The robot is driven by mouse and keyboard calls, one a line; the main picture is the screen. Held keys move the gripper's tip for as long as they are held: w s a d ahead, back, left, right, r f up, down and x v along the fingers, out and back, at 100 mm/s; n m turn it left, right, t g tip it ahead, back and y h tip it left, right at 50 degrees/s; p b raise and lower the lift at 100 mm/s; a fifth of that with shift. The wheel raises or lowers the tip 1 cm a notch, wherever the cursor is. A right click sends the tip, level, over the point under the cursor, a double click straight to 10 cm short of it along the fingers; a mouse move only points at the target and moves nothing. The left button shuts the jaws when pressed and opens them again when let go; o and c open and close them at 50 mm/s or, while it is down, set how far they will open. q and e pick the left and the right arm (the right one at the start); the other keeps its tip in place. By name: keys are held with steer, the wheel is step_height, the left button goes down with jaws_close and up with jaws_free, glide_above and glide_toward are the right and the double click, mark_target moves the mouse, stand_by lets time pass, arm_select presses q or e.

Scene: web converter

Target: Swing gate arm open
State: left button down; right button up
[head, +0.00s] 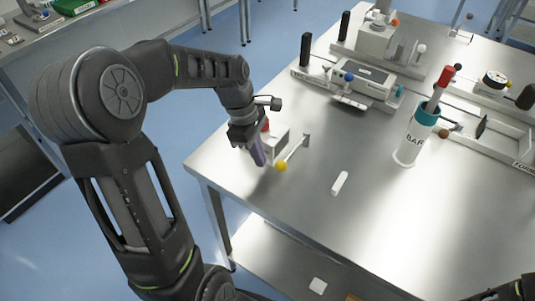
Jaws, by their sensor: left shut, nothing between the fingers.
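A small white block (270,150) stands near the table's left corner, with a red part at its top. A thin metal arm (295,149) with a yellow ball (281,166) at its near end lies beside it; it looks like the gate arm. My left gripper (259,158) points down at the left side of the block, with its purple fingers shut and empty. The yellow ball is a little to the right of the fingertips. I cannot tell whether the fingers touch the block, which they partly hide. My right gripper is not visible; only dark arm parts show at the bottom right.
A white cylinder marked BAR (408,150) with a teal rim holds a red-topped rod. A white stick (340,183) lies on the metal table (330,235). White fixtures with black handles (365,80) line the back. The table's front middle is mostly clear.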

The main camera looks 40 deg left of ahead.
arm_select(q)
steer(key=shift+w+d+r, duration=0.1)
steer(key=shift+d+r, duration=0.05)
steer(key=shift+d, duration=0.45)
steer(key=shift+w+d+r, duration=0.1)
steer(key=shift+d+r, duration=0.05)
steer(key=shift+d, duration=0.45)
steer(key=shift+d, duration=0.15)
